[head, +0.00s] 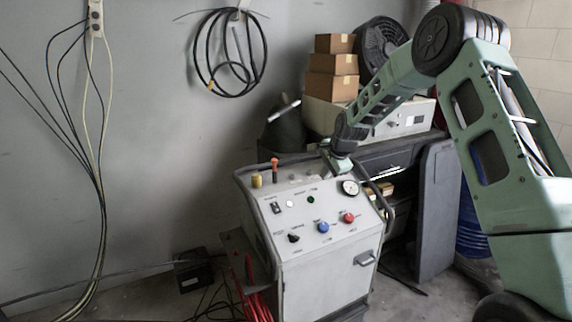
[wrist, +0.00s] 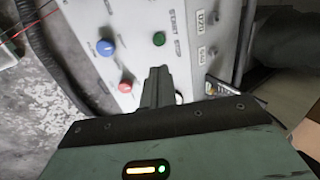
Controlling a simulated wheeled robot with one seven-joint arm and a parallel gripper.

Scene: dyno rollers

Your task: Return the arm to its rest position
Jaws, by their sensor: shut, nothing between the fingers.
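My green arm (head: 385,95) reaches from the right of the head view down to the back edge of a grey control cabinet. My gripper (head: 336,166) is above the rear of the cabinet's panel, near the round gauge (head: 349,187). In the wrist view my gripper (wrist: 158,72) has its dark fingers together, empty, pointing toward the panel. Whether the tips touch the panel is unclear.
The control cabinet (head: 324,277) carries a blue knob (head: 323,227), a red knob (head: 348,217) and a green button (head: 310,200). Behind are cardboard boxes (head: 332,86) and a fan (head: 381,45). Black cable coils (head: 212,75) hang on the wall. Floor at left holds cables.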

